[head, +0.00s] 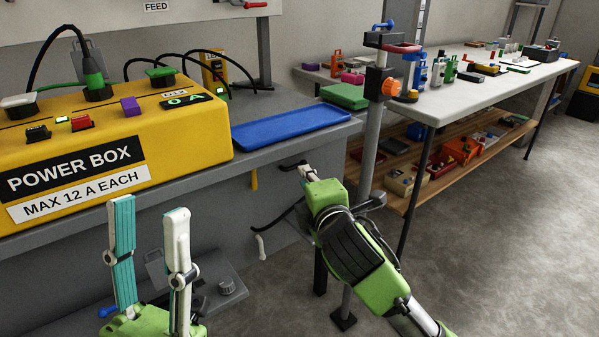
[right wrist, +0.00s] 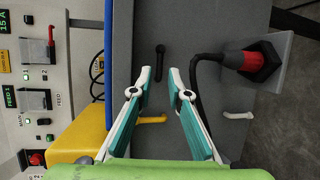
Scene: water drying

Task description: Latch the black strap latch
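A small black piece (head: 292,165), which looks like the black strap latch, is on the grey front of the bench. In the right wrist view it shows as a short black bar (right wrist: 159,62) with a rounded end. My right gripper (right wrist: 160,76) is open and empty, its fingertips close to either side of the bar's lower end; I cannot tell whether they touch it. In the head view the right gripper (head: 306,172) is partly hidden by its own wrist. My left gripper (head: 149,207) is open and empty, in front of the power box.
A yellow piece (head: 254,179) and a white hook-like piece (head: 261,246) are also on the bench front. A black cable runs to a red and black plug (right wrist: 250,60) nearby. The yellow power box (head: 190,135) and blue tray (head: 290,126) are on top.

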